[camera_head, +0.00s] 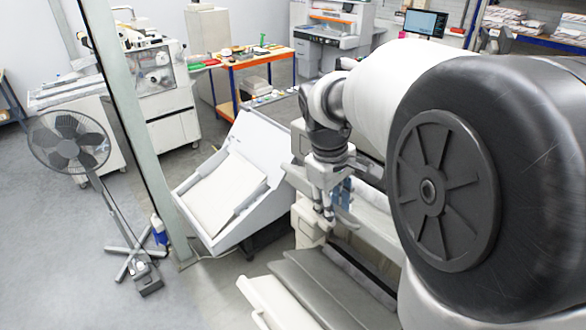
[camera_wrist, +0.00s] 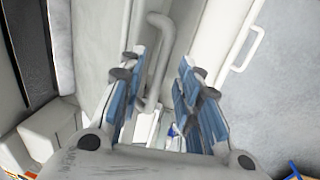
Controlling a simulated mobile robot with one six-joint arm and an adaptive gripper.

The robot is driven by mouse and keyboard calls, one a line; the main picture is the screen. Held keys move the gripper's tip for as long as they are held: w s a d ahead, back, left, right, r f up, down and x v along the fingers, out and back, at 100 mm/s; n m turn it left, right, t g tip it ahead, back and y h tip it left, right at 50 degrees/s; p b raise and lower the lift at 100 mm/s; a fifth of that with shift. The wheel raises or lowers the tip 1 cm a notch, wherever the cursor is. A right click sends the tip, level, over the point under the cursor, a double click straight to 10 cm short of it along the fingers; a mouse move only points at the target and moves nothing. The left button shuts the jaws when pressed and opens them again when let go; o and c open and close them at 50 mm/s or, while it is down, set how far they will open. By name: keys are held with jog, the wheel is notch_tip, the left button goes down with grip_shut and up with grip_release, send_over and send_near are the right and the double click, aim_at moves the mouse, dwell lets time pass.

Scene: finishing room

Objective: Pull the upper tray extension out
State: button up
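My gripper (camera_head: 328,208) is beside the pale machine at the centre of the head view, above its grey sloping lower trays (camera_head: 305,290). In the wrist view my gripper (camera_wrist: 163,72) is open, with blue-padded fingers apart on both sides. A pale bent tube handle (camera_wrist: 158,55) on a white panel shows between the fingers, nearer the left one. I cannot tell whether it touches the pads. A light upper tray part (camera_head: 375,228) lies just right of my gripper in the head view, partly hidden by my arm. I cannot tell how far it is drawn out.
A second white handle (camera_wrist: 245,48) is on the panel at right in the wrist view. A white tilted bin (camera_head: 225,190) stands left of my gripper. A post (camera_head: 135,120) and a fan (camera_head: 70,140) are farther left. Open floor lies at the lower left.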

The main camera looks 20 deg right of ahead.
jog(key=shift+f, duration=0.45)
grip_shut()
jog(key=shift+r, duration=0.1)
dwell(0.5)
